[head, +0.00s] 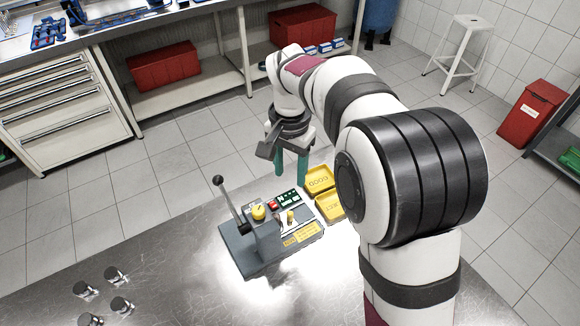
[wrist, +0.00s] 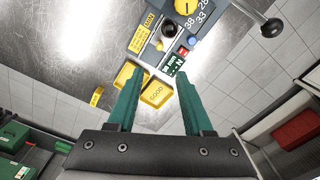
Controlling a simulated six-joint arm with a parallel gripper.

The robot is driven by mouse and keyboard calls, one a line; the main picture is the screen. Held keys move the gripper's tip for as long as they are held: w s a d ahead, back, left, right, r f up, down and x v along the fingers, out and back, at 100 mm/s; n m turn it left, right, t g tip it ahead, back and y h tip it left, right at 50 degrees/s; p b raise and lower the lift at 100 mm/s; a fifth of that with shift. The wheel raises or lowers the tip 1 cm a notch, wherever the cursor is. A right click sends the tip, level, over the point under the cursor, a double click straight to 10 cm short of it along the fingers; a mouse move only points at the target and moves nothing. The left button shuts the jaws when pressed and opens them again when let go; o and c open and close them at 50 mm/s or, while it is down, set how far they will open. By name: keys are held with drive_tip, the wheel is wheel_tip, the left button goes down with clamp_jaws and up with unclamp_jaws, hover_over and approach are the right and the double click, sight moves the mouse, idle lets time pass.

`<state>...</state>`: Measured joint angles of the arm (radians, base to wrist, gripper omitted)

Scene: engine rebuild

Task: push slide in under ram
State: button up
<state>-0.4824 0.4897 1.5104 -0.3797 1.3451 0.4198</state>
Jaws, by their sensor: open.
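The press (head: 245,250) is a grey block on the metal table with a black-knobbed lever (head: 227,198) and a yellow gauge (head: 258,212) on top. In the wrist view the gauge (wrist: 187,6) is at the top edge. A small yellow-topped part (head: 291,217), perhaps the slide's knob, stands on the pale plate to the right of the press block. I cannot tell the slide or ram apart clearly. My gripper (head: 291,163) is open and empty, its teal fingers pointing down beyond the press. In the wrist view my gripper (wrist: 158,82) is apart from the press.
A yellow GOOD tray (head: 318,181) and a yellow REJECT tray (head: 329,207) stand right of the press, near my fingers. Several metal cylinders (head: 120,306) stand at front left. The table between is clear.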

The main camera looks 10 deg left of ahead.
drive_tip(key=shift+r, duration=0.4)
drive_tip(key=m+g+y, duration=0.2)
drive_tip(key=m+g, duration=0.1)
approach(291, 213)
drive_tip(key=shift+m+g+y, duration=0.3)
drive_tip(key=x, duration=0.9)
drive_tip(key=shift+w+d+f, duration=0.2)
drive_tip(key=shift+w, duration=0.05)
clamp_jaws()
idle(0.4)
